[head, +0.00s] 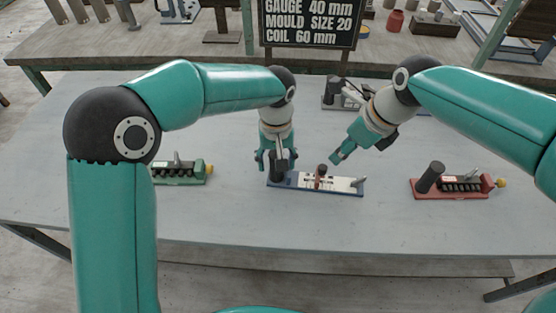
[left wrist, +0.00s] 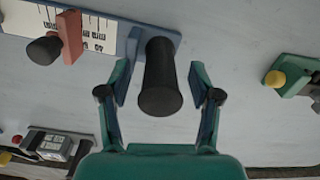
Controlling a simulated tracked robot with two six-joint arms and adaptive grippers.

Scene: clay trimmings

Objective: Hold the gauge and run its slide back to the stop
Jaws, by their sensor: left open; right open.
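The gauge (head: 340,188) is a blue bar with a white scale, lying flat on the table. A black upright handle (left wrist: 160,85) stands at its left end, and a small grey peg (head: 357,182) near its right end. Its red slide (left wrist: 70,38) with a dark knob (left wrist: 43,50) sits around the middle of the scale. My left gripper (left wrist: 159,78) is open, its fingers on either side of the handle with gaps showing. My right gripper (head: 338,157) is open and empty, above and to the right of the slide, apart from it.
A green device (head: 182,174) lies left of the gauge, a red one (head: 450,193) to the right, and a grey one (head: 331,102) behind. A black sign (head: 308,22) stands at the back. The table front is clear.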

